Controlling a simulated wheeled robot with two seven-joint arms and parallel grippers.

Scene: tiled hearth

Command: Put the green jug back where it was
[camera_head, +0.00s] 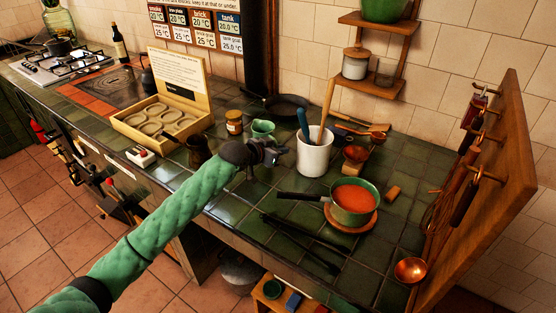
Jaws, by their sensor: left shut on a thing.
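The small green jug (262,128) shows just beyond my left gripper (273,152), over the green-tiled counter, left of a white crock. My left arm, in a green padded sleeve, reaches in from the lower left. Its gripper is shut on the jug; the fingers and wrist hide the jug's lower part and the grip itself. I cannot tell whether the jug touches the counter. My right gripper is not in view.
The white crock (314,152) with utensils stands close right of the gripper. A pan of orange soup (352,198), black tongs (300,238), a dark pot (199,149), a jar (234,122) and an open wooden box (125,124) surround it. Some bare tiles lie at right.

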